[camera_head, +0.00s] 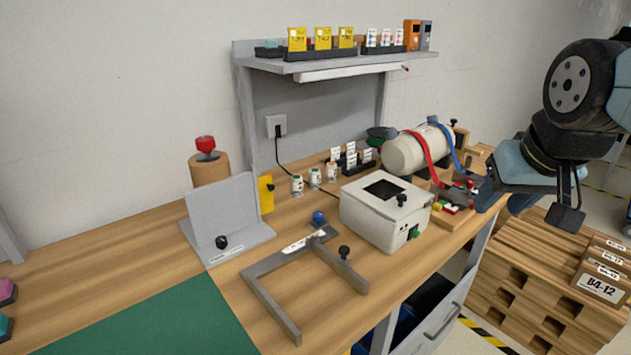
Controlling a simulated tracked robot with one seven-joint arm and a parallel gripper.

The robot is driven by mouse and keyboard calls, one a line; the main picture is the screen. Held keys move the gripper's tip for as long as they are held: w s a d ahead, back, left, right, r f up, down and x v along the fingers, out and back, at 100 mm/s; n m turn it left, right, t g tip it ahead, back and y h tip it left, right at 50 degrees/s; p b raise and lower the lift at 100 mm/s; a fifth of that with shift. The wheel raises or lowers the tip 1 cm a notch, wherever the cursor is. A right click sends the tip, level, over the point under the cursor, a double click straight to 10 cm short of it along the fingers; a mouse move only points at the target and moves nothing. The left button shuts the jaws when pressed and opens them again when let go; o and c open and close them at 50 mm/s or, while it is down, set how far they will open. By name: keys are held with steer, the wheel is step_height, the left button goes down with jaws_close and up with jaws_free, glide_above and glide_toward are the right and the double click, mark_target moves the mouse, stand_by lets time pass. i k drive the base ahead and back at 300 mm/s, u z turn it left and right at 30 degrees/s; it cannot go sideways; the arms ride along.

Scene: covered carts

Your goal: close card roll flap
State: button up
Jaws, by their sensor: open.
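A grey L-shaped stand stands left of the middle of the bench. Its upright plate (221,208) is raised, and its lower plate (243,239) lies flat with a black knob and a small label too blurred to read. A brown card roll (209,169) with a red knob stands behind the upright plate, partly hidden by it. Which plate is the flap, I cannot tell for sure. My gripper (527,207) is at the right, past the bench's right end, open and empty, well apart from the stand and roll.
A grey frame (279,291) with knobs lies in front of a white box (366,223) with a square top opening. A cream tank (417,150) with red and blue straps stands behind. A shelf (330,64) overhangs the back. Pallets (527,296) stand right. The green mat (160,322) is clear.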

mark_target(266, 187)
steer(key=z, duration=0.4)
steer(key=k, duration=1.7)
steer(key=u, duration=1.25)
steer(key=i, duration=1.4)
